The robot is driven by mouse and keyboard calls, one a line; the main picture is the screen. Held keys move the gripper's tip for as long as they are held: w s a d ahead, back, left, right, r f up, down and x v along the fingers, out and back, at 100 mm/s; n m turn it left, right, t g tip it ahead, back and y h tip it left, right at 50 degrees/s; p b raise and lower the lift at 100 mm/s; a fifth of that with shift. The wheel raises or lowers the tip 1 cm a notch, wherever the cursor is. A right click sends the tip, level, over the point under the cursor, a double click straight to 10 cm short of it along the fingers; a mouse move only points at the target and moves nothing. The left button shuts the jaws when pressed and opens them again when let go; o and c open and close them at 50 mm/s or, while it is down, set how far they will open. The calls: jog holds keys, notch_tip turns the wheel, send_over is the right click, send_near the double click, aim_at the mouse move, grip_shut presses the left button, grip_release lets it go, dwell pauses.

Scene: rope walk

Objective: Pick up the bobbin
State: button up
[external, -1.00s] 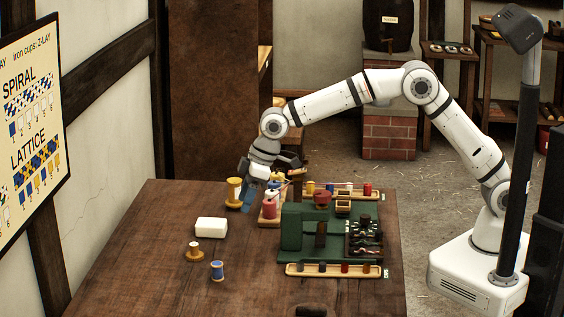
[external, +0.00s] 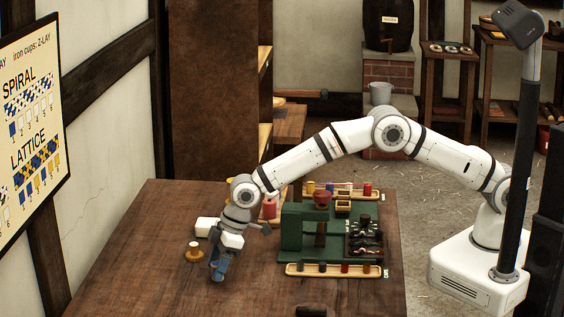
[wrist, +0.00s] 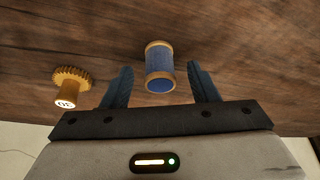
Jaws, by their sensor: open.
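The bobbin (wrist: 159,68) is a small spool of blue thread with tan wooden ends. In the wrist view it stands on the wooden table, ahead of and between the two dark blue fingers of my gripper (wrist: 160,85). The fingers are spread wide with a gap on each side of the bobbin. In the external view my gripper (external: 217,268) points down over the near left part of the table and hides most or all of the bobbin.
A white block (external: 206,226) lies behind. A green rig (external: 292,228) and a long tray (external: 333,270) stand to the right.

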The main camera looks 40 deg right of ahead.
jog(key=shift+f, duration=0.1)
jog(key=c, duration=1)
jog(key=shift+c, duration=0.2)
